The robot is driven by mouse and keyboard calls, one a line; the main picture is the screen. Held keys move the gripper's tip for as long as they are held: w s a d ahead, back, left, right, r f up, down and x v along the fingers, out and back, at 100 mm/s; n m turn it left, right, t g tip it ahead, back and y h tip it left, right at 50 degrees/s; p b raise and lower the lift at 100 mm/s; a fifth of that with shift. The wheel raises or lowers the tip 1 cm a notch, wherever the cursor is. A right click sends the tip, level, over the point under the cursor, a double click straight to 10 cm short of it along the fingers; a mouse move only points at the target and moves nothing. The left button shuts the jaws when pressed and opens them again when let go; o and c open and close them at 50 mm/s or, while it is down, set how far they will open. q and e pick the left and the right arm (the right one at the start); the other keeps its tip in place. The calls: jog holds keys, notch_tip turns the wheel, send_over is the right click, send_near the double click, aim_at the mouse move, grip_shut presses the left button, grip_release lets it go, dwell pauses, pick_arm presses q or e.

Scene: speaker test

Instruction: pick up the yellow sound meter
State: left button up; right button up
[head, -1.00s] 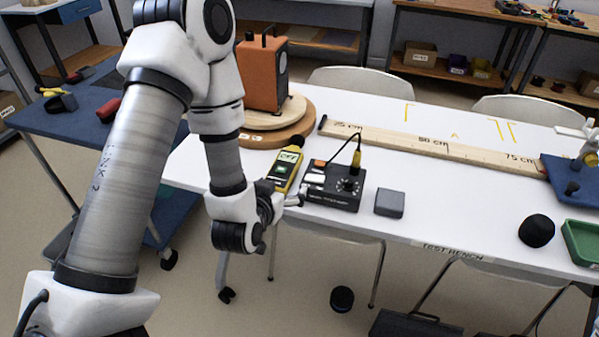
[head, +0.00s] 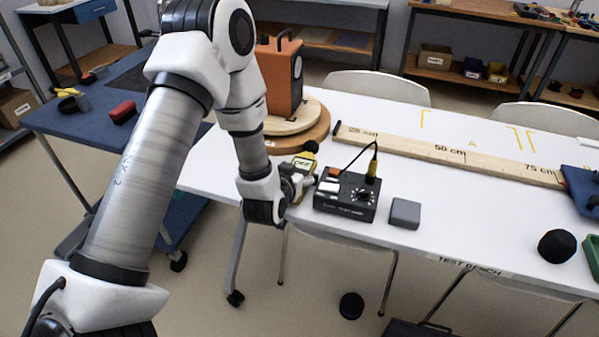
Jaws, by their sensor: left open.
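The yellow sound meter (head: 304,162) lies on the white table, left of the black control box. Its dark round tip and upper display show; its lower part is hidden behind my left gripper. My left gripper (head: 298,186) is open at the meter's near end, close to the box's left side. Whether its fingers are around the meter or touch it, I cannot tell. My right gripper is not in view.
The black box (head: 346,198) with a yellow plug and cable stands close right of the gripper. An orange speaker (head: 279,80) on a round wooden base (head: 312,134) stands behind. A grey block (head: 404,213) and wooden ruler (head: 450,155) lie to the right.

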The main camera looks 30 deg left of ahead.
pick_arm(q)
jog(key=c, duration=1.1)
